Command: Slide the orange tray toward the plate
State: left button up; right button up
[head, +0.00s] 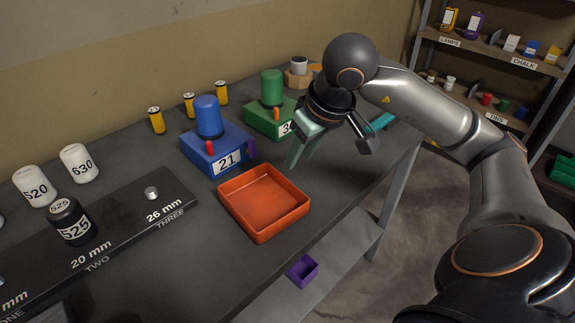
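The orange tray (250,223) is a shallow, empty square tray on the dark table, near its front edge. The plate (112,230) is a long dark bar to the left of the tray, marked "20 mm TWO" and "26 mm THREE". A gap of bare table lies between them. My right gripper (332,156) is above the table, behind and to the right of the tray, apart from it. Its fingers are spread with nothing seen between them. My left gripper is not in view.
A blue block marked 21 (215,157) stands close behind the tray, with a green block (268,122) beyond it. A black weight marked 525 (71,222) and a small metal knob (152,193) are on the plate. White weights (80,163) and yellow cylinders (157,121) stand behind.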

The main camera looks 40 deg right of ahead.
aim_at(287, 180)
jog(key=x, duration=0.9)
jog(key=shift+a+f+b, duration=0.15)
jog(key=shift+b, duration=0.15)
jog(key=shift+w+f, duration=0.3)
jog(key=shift+f, duration=0.3)
jog(key=shift+c, duration=0.2)
jog(key=shift+c, duration=1.4)
grip_shut()
jog(key=shift+r, duration=0.15)
